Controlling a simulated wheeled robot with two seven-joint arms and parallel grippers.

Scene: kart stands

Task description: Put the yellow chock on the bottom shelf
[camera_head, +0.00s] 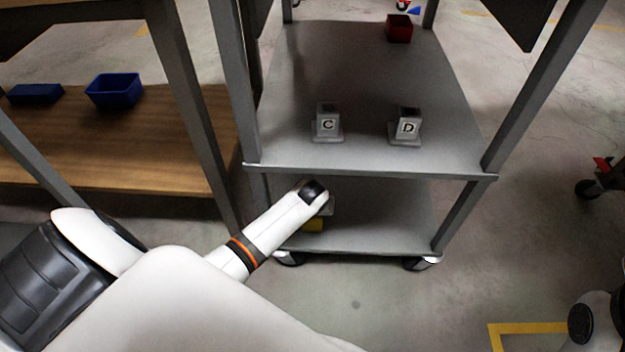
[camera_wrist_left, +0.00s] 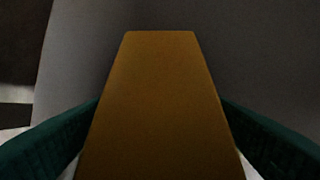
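The yellow chock (camera_wrist_left: 160,105) fills the middle of the left wrist view, between the two dark green fingers of my left gripper (camera_wrist_left: 160,108). Both fingertips meet its sides, so the gripper looks shut on it. The fingers are hidden in the head view by my wrist. My right gripper is not in view.
The cart's upper shelf (camera_head: 390,75) lies over the bottom one and holds blocks C (camera_head: 327,124) and D (camera_head: 407,128) and a red bin (camera_head: 399,29). Grey posts (camera_head: 468,222) stand at the corners. The bottom shelf's right side is clear. A wooden shelf (camera_head: 100,145) holds blue bins (camera_head: 114,91).

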